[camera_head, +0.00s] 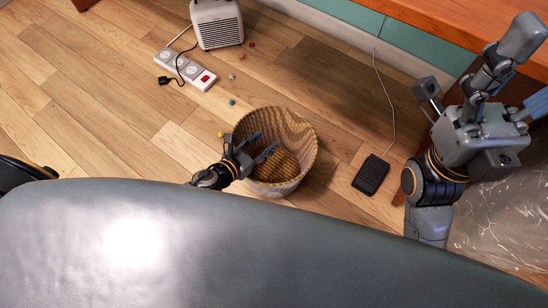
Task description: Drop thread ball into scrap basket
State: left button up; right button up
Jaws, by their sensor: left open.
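The scrap basket (302,134) is a round woven wicker basket standing upright on the wooden floor. My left gripper (262,144) is open, with its fingers over the basket's mouth and its wrist crossing the left rim. I see nothing between its fingers. Several tiny coloured balls lie on the floor: a yellow one (221,134) just left of the basket, a blue one (232,102) above it, and others farther back. I cannot tell whether any is the thread ball. My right gripper (474,66) is raised at the right, its fingers apart and empty.
A white power strip (185,70) with a black plug lies on the floor, near a white heater-like box (217,24). A black foot pedal (371,175) with a cable lies right of the basket. A wooden table (470,22) fills the upper right. Clear plastic covers the lower right.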

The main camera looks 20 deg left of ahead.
pick_arm(q)
jog(key=v, duration=1.2)
dwell(0.3)
